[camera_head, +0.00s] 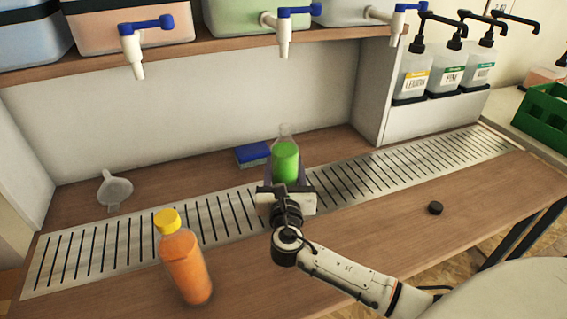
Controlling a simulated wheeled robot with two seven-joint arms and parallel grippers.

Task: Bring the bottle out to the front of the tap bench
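A clear bottle of green liquid (285,162) stands upright and uncapped at the middle of the tap bench (380,238), near the back edge of the slotted metal grate. My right gripper (286,180) reaches it from the front, with a finger close on each side. The gripper body hides the bottle's base, and I cannot tell whether the fingers press on it. An orange bottle with a yellow cap (186,268) stands at the front left of the bench. My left gripper is not in view.
A blue sponge (253,155) lies just left of the green bottle, and a white funnel (114,190) farther left. A black cap (435,208) lies at front right. Drums with blue-handled taps (284,33) overhang the back. Pump bottles (447,70) stand at back right, near a green crate (545,116).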

